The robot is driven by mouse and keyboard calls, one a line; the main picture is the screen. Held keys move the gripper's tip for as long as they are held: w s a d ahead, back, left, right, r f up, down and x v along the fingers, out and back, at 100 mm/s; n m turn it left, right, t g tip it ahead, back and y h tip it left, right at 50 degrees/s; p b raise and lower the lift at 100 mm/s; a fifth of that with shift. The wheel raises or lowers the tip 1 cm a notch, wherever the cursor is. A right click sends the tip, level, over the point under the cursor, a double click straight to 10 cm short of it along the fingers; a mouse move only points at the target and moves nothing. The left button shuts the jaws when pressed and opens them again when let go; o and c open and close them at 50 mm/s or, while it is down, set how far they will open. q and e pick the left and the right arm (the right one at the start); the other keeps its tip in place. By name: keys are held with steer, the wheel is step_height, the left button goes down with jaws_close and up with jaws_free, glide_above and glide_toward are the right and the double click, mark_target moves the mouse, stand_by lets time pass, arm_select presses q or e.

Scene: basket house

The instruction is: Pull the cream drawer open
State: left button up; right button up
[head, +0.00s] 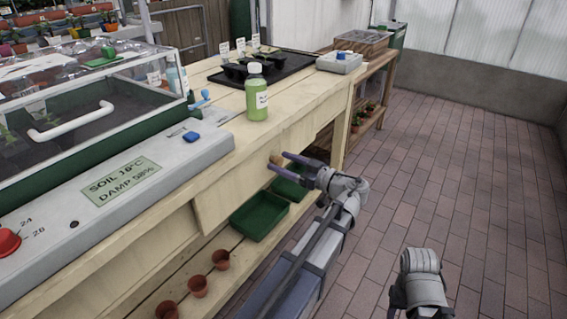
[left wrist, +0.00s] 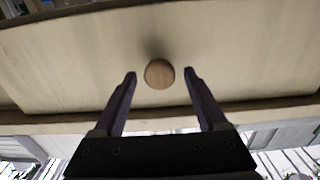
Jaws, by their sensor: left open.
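The cream drawer (head: 235,188) is set in the front of the wooden bench, and its front fills much of the left wrist view (left wrist: 70,62). It looks shut. Its round wooden knob (head: 275,158) is in the middle of the left wrist view (left wrist: 159,74). My left gripper (head: 281,161) is open in front of the drawer. Its two dark fingers stand on either side of the knob, with a gap on each side in the left wrist view. The jaws are empty. Part of my right arm shows at the bottom of the head view; its fingertips are not visible.
A green bottle (head: 256,95) stands on the bench top above the drawer. A green tray (head: 259,217) and several terracotta pots (head: 221,259) are on the shelf below. The brick floor (head: 450,170) to the right is clear.

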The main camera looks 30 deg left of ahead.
arm_select(q)
steer(key=shift+a, duration=0.1)
jaws_close()
stand_by(0.6)
stand_by(0.8)
